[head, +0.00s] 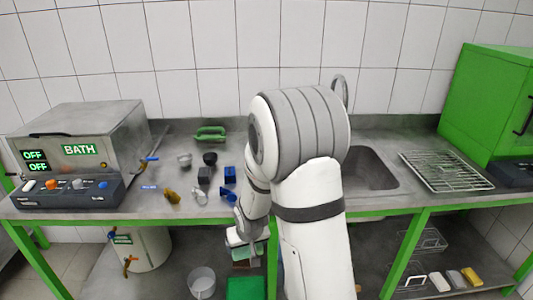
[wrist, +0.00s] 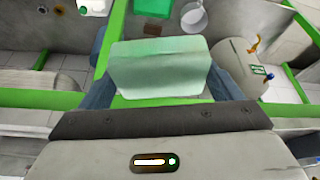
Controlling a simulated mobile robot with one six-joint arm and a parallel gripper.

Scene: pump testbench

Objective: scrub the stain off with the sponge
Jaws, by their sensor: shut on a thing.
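My gripper (wrist: 162,84) is shut on the sponge (wrist: 160,62), a pale green and whitish block held across the two blue-grey fingers in the wrist view. In the head view, my gripper (head: 243,244) hangs low in front of the bench edge, with the pale green sponge (head: 246,253) at its end. The sponge appears clear of any surface. I cannot make out a stain for certain in either view; my arm hides part of the bench top.
The bench top (head: 140,203) holds a BATH unit (head: 85,150) at left, small blue, black and yellow parts, and a sink (head: 370,170) at right. A green rail (head: 170,216) edges it. Below stand a white bucket (head: 201,282), a green box (head: 246,288) and a steel tank (head: 147,252).

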